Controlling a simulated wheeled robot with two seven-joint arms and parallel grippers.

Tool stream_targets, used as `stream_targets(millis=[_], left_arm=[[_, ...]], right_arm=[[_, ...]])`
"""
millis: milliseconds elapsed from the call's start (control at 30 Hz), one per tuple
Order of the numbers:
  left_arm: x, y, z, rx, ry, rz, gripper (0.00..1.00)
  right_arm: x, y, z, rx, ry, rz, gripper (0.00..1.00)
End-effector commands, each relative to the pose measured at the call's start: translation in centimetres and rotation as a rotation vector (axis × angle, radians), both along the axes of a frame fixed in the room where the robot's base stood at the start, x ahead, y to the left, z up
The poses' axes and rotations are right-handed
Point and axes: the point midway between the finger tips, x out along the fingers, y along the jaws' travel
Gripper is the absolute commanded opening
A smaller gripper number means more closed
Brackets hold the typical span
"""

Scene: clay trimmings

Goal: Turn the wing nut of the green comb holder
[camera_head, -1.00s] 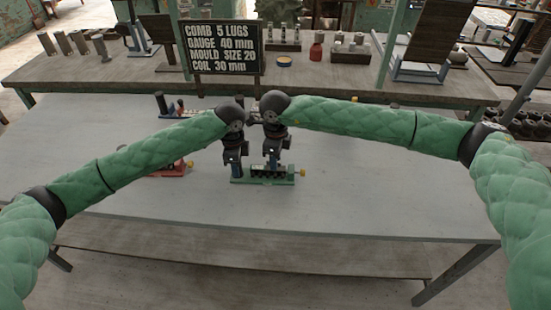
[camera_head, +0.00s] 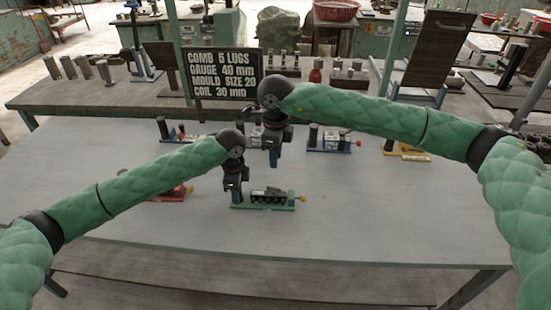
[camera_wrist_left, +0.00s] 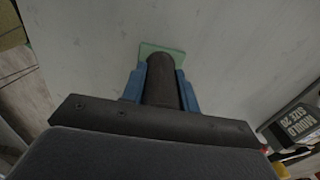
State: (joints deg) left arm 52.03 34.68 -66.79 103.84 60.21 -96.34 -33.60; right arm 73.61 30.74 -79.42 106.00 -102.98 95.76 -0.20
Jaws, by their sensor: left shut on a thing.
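The green comb holder (camera_head: 262,206) lies on the grey table, with a dark toothed comb (camera_head: 268,194) on it. A small yellow knob (camera_head: 302,198), seemingly its wing nut, sticks out at its right end. My left gripper (camera_head: 233,194) is at the holder's left end. In the left wrist view its blue fingers (camera_wrist_left: 160,88) are shut on a dark upright post (camera_wrist_left: 161,82) above the green base (camera_wrist_left: 150,48). My right gripper (camera_head: 273,160) hangs above the table behind the holder, apart from it; whether its fingers are open is too small to tell.
A red holder (camera_head: 172,195) lies to the left, partly behind my left arm. A blue holder (camera_head: 333,147) and a yellow holder (camera_head: 408,152) stand behind to the right. A sign (camera_head: 222,72) stands at the back. The table in front of and right of the green holder is clear.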

Motion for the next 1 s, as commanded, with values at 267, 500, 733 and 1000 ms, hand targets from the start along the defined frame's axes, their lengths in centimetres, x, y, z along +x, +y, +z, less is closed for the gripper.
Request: stream_targets(millis=[267,500,733,1000], left_arm=[[0.0,0.0,0.0,0.000,0.000,0.000,0.00],[0.0,0.0,0.0,0.000,0.000,0.000,0.00],[0.0,0.0,0.0,0.000,0.000,0.000,0.00],[0.0,0.0,0.0,0.000,0.000,0.000,0.00]], right_arm=[[-0.2,0.0,-0.5,0.000,0.006,0.000,0.57],[-1.2,1.2,-1.9,0.033,0.037,0.003,0.65],[-0.9,1.6,-1.4,0.043,0.033,-0.194,0.65],[-0.5,1.5,-0.7,0.035,0.026,-0.534,0.65]])
